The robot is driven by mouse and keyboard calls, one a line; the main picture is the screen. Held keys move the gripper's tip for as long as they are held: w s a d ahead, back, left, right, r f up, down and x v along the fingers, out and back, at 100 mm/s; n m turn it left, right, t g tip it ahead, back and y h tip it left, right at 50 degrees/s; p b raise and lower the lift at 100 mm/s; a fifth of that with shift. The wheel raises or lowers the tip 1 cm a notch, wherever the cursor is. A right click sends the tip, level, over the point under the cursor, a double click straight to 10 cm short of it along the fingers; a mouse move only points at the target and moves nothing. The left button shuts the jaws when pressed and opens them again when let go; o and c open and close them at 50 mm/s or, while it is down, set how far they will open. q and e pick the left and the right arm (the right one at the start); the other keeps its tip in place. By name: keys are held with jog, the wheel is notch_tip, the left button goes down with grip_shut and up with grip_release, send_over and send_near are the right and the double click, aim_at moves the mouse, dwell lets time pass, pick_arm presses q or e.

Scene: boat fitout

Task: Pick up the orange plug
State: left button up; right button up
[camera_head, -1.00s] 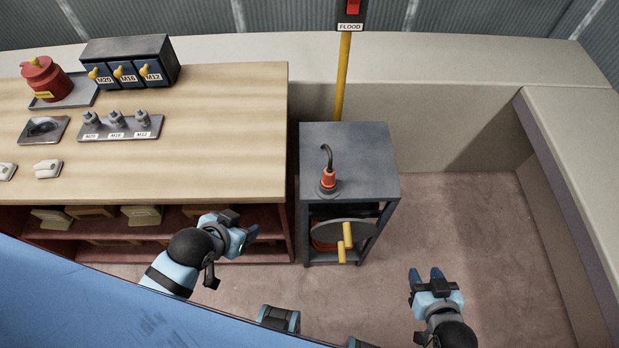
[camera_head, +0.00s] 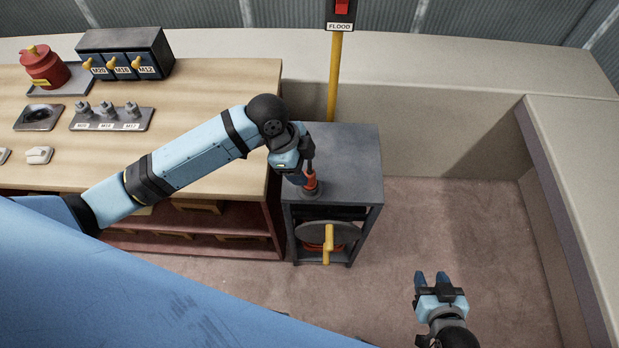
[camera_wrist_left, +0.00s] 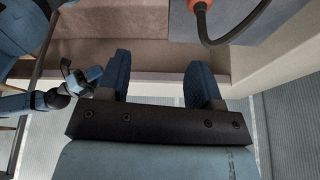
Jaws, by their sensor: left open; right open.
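The orange plug (camera_head: 310,181) stands upright in a dark round base on top of the small grey cabinet (camera_head: 352,160). Its black cable rises from its top and is partly hidden by my left gripper in the head view. My left gripper (camera_head: 300,176) is at the plug's left side, open, and I cannot tell whether it touches. In the left wrist view the open fingers (camera_wrist_left: 160,80) have nothing between them, and the plug (camera_wrist_left: 202,5) with its curved cable shows at the top right, outside them. My right gripper (camera_head: 434,278) is open and empty above the floor at lower right.
The wooden bench (camera_head: 200,85) stands left of the cabinet, with a labelled dark box (camera_head: 125,52), a red canister (camera_head: 43,66) and a bolt tray (camera_head: 112,119). A cable reel (camera_head: 328,232) sits in the cabinet. A yellow post (camera_head: 334,80) stands behind. Floor at right is clear.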

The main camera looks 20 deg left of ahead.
pick_arm(q)
jog(key=m+g, duration=0.1)
jog(key=m, duration=0.1)
send_near(307, 170)
jog(key=shift+y, duration=0.4)
jog(key=x, duration=0.5)
jog(key=p+x, duration=0.1)
jog(key=x, duration=0.1)
jog(key=shift+w+d+f, duration=0.1)
jog(key=shift+w+d, duration=0.1)
jog(key=shift+d, duration=0.1)
jog(key=p+x, duration=0.1)
jog(key=x, duration=0.3)
jog(key=shift+d+f, duration=0.2)
jog(key=shift+f, duration=0.45)
jog(key=c, duration=1)
jog(key=shift+r, duration=0.1)
jog(key=shift+c, duration=0.2)
